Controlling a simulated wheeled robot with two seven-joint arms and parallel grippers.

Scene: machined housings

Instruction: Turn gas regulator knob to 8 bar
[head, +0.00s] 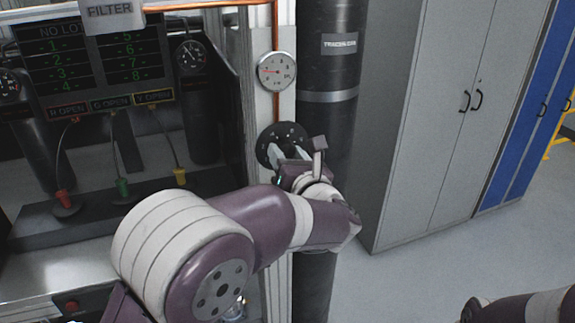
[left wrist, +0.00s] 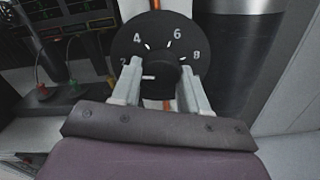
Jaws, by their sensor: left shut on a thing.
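The gas regulator (head: 267,146) shows as a round black dial on the pale post, below a white pressure gauge (head: 276,71). In the left wrist view the dial plate (left wrist: 128,44) carries white numbers 2, 4, 6 and 8. The black knob (left wrist: 154,72) at its centre has a white mark that points left, near the 2 side. My left gripper (head: 290,155) is at the dial. In the left wrist view its two grey fingers (left wrist: 160,84) are shut on the knob, one on each side. My right gripper is not visible; only part of my right arm shows at the lower right.
A dark cylinder (head: 325,140) stands just right of the dial. A grey cabinet (head: 425,120) and blue lockers (head: 530,105) stand farther right. A panel (head: 95,62) with green numbers and coloured plugs is at left. The floor at right is open.

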